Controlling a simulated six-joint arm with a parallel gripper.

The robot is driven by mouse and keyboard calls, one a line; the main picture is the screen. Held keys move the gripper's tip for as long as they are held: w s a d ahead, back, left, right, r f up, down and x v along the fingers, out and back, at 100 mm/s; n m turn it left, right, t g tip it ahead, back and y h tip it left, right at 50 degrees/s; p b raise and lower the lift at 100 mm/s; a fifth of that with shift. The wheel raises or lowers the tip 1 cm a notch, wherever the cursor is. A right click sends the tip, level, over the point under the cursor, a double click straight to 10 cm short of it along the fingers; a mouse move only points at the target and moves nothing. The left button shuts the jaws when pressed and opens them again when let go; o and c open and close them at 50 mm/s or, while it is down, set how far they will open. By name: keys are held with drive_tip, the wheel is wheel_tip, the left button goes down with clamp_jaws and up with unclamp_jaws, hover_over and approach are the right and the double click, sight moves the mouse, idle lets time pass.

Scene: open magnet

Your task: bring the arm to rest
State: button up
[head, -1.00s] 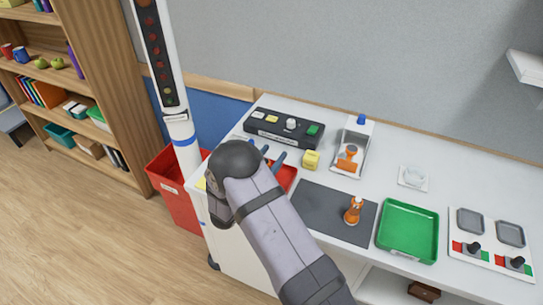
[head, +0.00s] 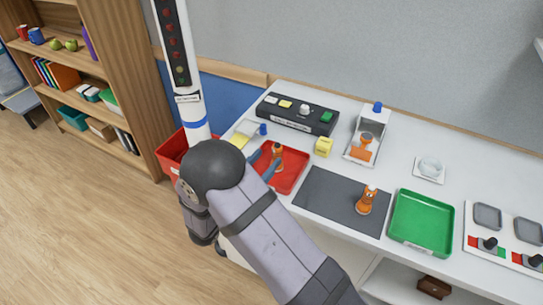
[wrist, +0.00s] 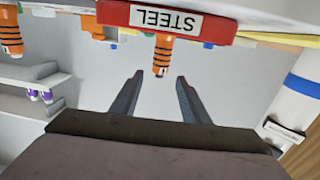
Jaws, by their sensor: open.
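My gripper (head: 264,165) is at the left end of the white counter, at the near left edge of the red tray (head: 291,179). Its two fingers are apart and hold nothing. An orange figure (head: 277,157) stands in the red tray just past the fingertips. In the wrist view my gripper (wrist: 156,92) points toward the red tray's edge (wrist: 120,14), which has an upside-down STEEL label. A striped orange piece (wrist: 162,56) shows beyond the gap between the fingers. My wrist and forearm hide the counter's near left corner.
A green tray (head: 422,222) is further right. A white post (head: 190,95) and a red bin (head: 170,155) stand left.

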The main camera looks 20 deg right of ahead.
drive_tip(key=shift+s+a, duration=0.4)
drive_tip(key=shift+a, duration=0.05)
drive_tip(key=shift+w, duration=0.1)
